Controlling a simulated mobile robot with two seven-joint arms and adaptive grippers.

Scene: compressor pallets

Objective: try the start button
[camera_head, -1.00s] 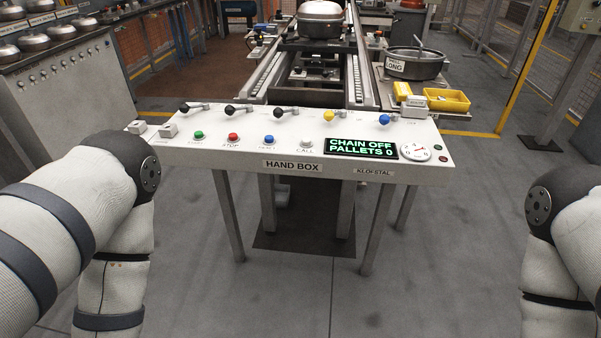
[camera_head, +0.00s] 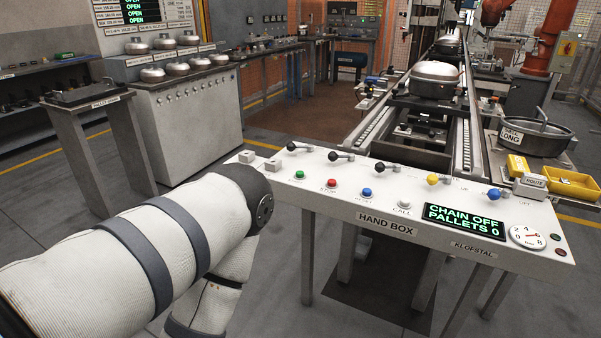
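The green start button (camera_head: 299,175) sits at the left of the button row on the white hand box panel (camera_head: 340,205). To its right are the red stop button (camera_head: 332,183), a blue button (camera_head: 366,192) and a pale call button (camera_head: 404,202). The green-lit display (camera_head: 463,219) reads "CHAIN OFF, PALLETS 0". My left arm comes in from the left, its elbow close to the panel's left end. Neither gripper is in view.
Levers with black, yellow and blue knobs line the panel's back edge. A dial (camera_head: 527,236) is at its right end. Behind runs a conveyor with a compressor (camera_head: 435,79). Yellow bins (camera_head: 571,184) and a round pan (camera_head: 537,137) stand at right.

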